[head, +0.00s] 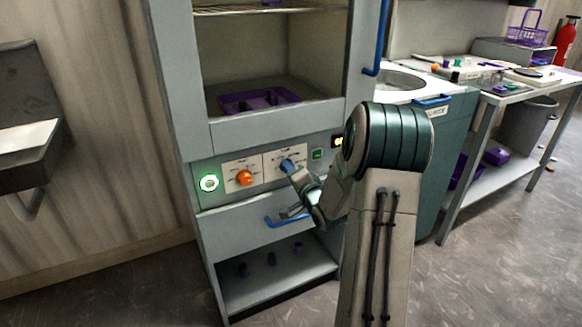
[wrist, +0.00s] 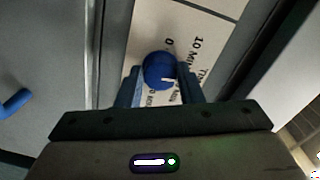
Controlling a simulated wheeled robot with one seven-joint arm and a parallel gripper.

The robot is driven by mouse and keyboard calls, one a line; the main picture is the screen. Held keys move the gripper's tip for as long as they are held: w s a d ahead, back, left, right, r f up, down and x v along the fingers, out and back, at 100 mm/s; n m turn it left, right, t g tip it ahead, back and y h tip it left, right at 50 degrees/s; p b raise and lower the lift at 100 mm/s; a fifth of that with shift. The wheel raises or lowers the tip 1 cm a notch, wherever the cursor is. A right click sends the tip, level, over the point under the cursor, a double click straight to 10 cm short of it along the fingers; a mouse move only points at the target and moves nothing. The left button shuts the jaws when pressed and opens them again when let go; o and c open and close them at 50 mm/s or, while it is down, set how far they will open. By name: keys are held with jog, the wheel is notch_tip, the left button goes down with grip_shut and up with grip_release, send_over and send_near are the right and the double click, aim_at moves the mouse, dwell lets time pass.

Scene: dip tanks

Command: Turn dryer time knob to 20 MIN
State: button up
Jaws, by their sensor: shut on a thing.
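The dryer (head: 230,222) is the grey cabinet in the middle of the head view. The blue knob (wrist: 159,71) shows in the wrist view with a white pointer line, on a pale label plate (wrist: 198,22) with partly readable time marks such as "10 MIN" and "0". In the head view the knob (head: 287,164) is at the right of the control panel. My gripper (wrist: 163,92) is shut on it, one finger on each side. Some label text is hidden by the knob and fingers, and I cannot tell for sure which mark the pointer meets.
An orange knob (head: 245,178) and a lit green button (head: 209,182) sit left of the blue knob. A blue drawer handle (head: 283,221) is below, and a purple tray (head: 259,101) lies inside the open upper chamber. A sink unit (head: 440,150) stands to the right.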

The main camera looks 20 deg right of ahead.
jog(key=shift+r+m+p, duration=0.15)
jog(key=shift+m+p, duration=2.5)
jog(key=shift+m, duration=0.75)
jog(key=o, duration=1)
jog(key=shift+c, duration=0.2)
jog(key=s+p, duration=0.1)
jog(key=s, duration=1.2)
jog(key=shift+s+d+r, duration=0.15)
jog(key=shift+s+d, duration=0.15)
jog(key=shift+s, duration=0.1)
